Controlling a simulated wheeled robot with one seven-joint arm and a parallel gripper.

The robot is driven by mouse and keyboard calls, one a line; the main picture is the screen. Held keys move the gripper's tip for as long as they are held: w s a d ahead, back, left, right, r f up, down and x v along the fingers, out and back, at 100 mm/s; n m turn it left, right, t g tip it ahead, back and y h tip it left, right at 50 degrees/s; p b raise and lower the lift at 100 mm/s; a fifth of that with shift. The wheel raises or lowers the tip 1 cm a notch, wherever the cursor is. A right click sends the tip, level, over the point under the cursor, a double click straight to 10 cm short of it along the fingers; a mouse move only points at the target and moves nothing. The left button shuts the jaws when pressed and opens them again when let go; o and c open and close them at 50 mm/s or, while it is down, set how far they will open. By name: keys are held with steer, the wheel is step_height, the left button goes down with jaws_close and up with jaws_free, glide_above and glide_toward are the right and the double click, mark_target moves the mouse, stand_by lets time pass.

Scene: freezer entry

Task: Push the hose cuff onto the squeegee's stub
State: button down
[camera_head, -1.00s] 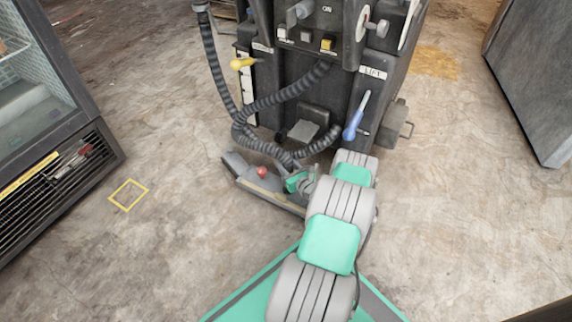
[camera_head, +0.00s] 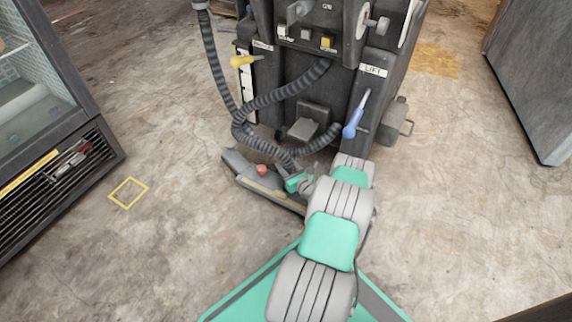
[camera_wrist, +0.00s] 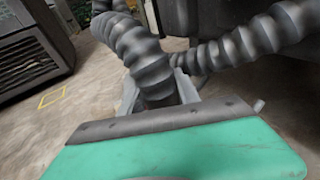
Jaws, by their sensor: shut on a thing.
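The squeegee (camera_head: 250,178) is a long grey bar with a red knob (camera_head: 262,169), low on the floor in front of the machine. My gripper (camera_head: 290,177) is at its right part, close above it. In the wrist view my gripper (camera_wrist: 160,98) is shut around the dark lower end of the ribbed grey hose (camera_wrist: 146,58), the hose cuff (camera_wrist: 160,99). The hose (camera_head: 238,120) loops down from the machine to my gripper. The stub is hidden behind the gripper and cuff, so I cannot tell whether cuff and stub touch.
The dark floor machine (camera_head: 320,85) stands just behind, with a blue lever (camera_head: 353,122), a yellow lever (camera_head: 242,61) and a pedal (camera_head: 303,130). A glass-fronted cabinet (camera_head: 60,130) is at left, a grey block (camera_head: 535,75) at right. Floor between is open, with a yellow square outline (camera_head: 128,194).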

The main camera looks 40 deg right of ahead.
steer(key=shift+f, duration=0.55)
steer(key=shift+f, duration=0.65)
steer(key=shift+f, duration=0.4)
steer(key=c, duration=0.8)
jaws_free()
steer(key=p+v, duration=0.3)
steer(key=v, duration=0.5)
steer(key=shift+w, duration=0.1)
